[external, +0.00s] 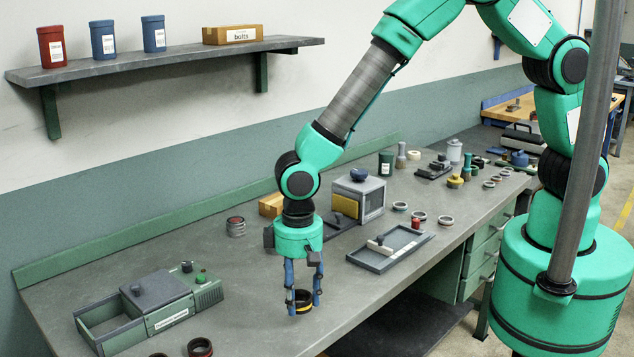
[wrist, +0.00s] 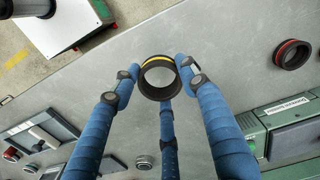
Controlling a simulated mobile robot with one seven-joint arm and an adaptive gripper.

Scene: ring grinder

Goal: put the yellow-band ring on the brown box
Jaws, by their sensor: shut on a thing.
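The yellow-band ring (external: 303,302) is dark with a yellow stripe. My gripper (external: 303,299) is shut on it, with its blue fingers around the outside, low over the bench. In the wrist view the ring (wrist: 148,91) sits between the fingertips with its hole facing the camera. I cannot tell whether it touches the bench. A brown cardboard box (external: 216,36) labelled "bolts" stands on the wall shelf, above and left of my arm. Another brown box (external: 268,207) lies on the bench behind my gripper, partly hidden by my wrist.
The grey-green case (external: 170,312) stands at left, with dark rings (external: 199,347) in front. A grey tray (external: 385,262) and a grey machine (external: 374,200) are to the right. Cans (external: 103,40) share the shelf (external: 150,62). Bare bench lies left of my gripper.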

